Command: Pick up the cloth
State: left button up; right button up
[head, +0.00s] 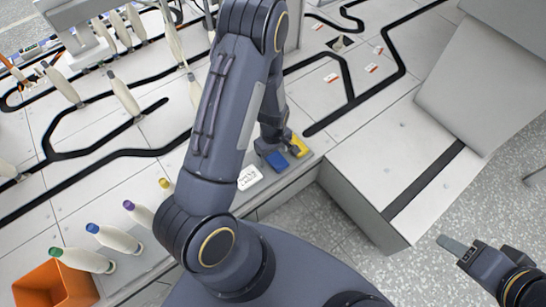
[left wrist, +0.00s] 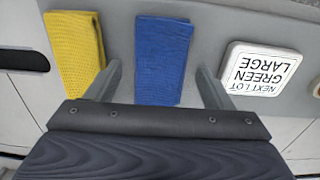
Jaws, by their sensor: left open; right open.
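A folded blue cloth (head: 277,161) lies flat on a grey ledge, and a folded yellow cloth (head: 300,147) with a dotted surface lies beside it. My left gripper (head: 285,147) is over these cloths, partly hidden by its own arm in the head view. In the left wrist view its open fingers (left wrist: 159,68) are on either side of the blue cloth (left wrist: 163,55), with nothing held. The yellow cloth (left wrist: 75,48) is just outside the left finger. My right gripper (head: 457,246) is open and empty at the lower right, away from the cloths.
A white card reading "NEXT LOT GREEN LARGE" (left wrist: 261,69) lies right of the blue cloth in the wrist view; it also shows in the head view (head: 249,178). Several bobbins with coloured ends (head: 115,237) and an orange bin (head: 55,287) are at the left. A grey block (head: 385,180) stands right of the cloths.

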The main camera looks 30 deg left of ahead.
aim_at(273, 156)
pick_arm(q)
jog(key=c, duration=1)
jog(key=shift+r, duration=0.1)
jog(key=shift+r+p, duration=0.3)
jog(key=shift+r, duration=0.3)
jog(key=r, duration=0.1)
jog(key=r+p, duration=0.1)
jog(key=shift+s+r, duration=0.2)
jog(key=shift+r, duration=0.2)
jog(key=s+r+p, duration=0.1)
jog(key=s+r, duration=0.2)
jog(key=s, duration=0.1)
jog(key=s+r+p, duration=0.2)
jog(key=s+r, duration=0.1)
jog(key=s, duration=0.2)
jog(key=s+r+p, duration=0.2)
jog(key=s+r, duration=0.1)
jog(key=s, duration=0.1)
jog(key=shift+s+d, duration=0.15)
jog(key=shift+s, duration=0.2)
